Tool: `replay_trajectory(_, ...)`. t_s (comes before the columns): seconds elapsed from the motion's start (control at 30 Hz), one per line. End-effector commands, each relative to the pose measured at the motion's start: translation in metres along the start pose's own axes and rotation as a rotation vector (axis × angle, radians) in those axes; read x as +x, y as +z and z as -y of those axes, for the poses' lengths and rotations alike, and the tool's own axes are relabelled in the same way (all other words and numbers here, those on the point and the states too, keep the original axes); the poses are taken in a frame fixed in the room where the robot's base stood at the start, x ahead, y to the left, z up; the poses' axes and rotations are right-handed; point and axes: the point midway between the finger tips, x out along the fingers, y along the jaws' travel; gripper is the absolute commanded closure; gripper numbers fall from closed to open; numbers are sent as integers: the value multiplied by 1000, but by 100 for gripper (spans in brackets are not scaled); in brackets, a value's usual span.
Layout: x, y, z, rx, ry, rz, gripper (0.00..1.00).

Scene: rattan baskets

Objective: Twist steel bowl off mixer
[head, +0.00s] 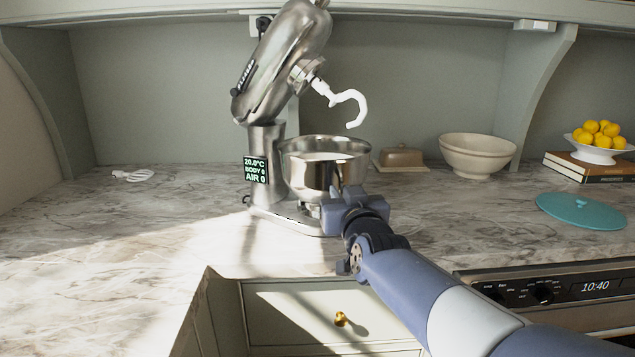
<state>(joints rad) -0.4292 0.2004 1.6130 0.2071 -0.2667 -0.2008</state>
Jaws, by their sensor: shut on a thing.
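The stand mixer (283,62) is silver, with its head tilted up and a white dough hook (346,102) hanging clear above the bowl. The steel bowl (312,175) sits upright on the mixer base (282,222), in front of the column. A pale content shows inside the bowl. My gripper (335,204) reaches in from the lower right and is shut at the bowl's lower front side. Its fingertips and the exact contact are largely hidden by the gripper body.
A cream bowl (477,157) and a covered butter dish (402,156) stand behind to the right. A teal lid (582,211) lies further right, below lemons in a white dish (597,154) on books. A white whisk (132,176) lies left. Marble counter (130,240) is clear at left.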

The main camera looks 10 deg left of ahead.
Motion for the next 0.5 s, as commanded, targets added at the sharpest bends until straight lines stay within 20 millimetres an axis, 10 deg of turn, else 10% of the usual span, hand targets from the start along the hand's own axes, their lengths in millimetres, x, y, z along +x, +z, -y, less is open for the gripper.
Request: replay_trajectory(0.5, 0, -4, 0, -1, 0, -2, 100)
